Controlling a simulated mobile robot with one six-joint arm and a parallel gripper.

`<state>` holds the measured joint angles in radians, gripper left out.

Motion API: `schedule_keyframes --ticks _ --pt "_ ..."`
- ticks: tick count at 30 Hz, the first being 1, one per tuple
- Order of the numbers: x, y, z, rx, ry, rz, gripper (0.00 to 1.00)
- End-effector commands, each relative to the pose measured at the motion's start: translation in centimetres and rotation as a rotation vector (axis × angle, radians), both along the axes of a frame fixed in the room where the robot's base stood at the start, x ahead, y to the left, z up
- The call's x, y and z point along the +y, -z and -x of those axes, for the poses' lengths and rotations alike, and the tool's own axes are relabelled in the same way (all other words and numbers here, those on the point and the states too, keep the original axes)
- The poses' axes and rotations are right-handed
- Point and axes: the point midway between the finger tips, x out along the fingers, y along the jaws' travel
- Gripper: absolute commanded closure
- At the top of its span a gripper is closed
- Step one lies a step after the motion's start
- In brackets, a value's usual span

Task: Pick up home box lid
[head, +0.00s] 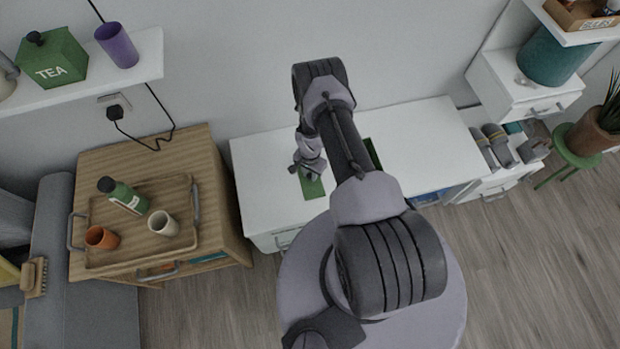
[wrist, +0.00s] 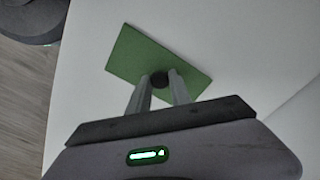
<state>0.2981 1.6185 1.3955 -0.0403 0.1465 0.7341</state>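The home box lid is a flat green rectangle with a round black knob. In the head view the lid (head: 313,188) is at the desk's left part, partly hidden by my gripper (head: 307,168). In the wrist view the lid (wrist: 138,53) appears tilted across the picture, over the white desk top. My gripper (wrist: 160,82) has one finger on each side of the knob (wrist: 160,80). I cannot tell whether the fingers touch the knob. A green edge, maybe the box (head: 373,153), shows behind my arm.
The white desk (head: 430,140) is mostly clear to the right. A wooden cabinet (head: 150,150) with a tray (head: 180,190), a bottle and two cups stands at left. A shelf (head: 130,75) holds a green tea box (head: 52,58) and a purple cup (head: 117,45).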

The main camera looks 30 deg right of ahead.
Motion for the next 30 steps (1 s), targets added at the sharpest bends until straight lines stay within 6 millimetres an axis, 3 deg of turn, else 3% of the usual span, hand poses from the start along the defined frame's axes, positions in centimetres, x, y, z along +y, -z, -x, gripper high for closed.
schedule_keyframes --ticks 1,3,14,22,30 --pt "0.0 0.0 0.0 0.0 0.0 0.0 0.88" --pt "0.0 0.0 0.0 0.0 0.0 0.0 1.0" --pt "0.0 -0.4 0.0 0.0 0.0 0.0 1.0" --pt "0.0 -4.2 0.0 0.0 0.0 -0.001 1.0" --pt "-0.9 -4.6 6.9 0.005 0.004 -0.002 1.0"
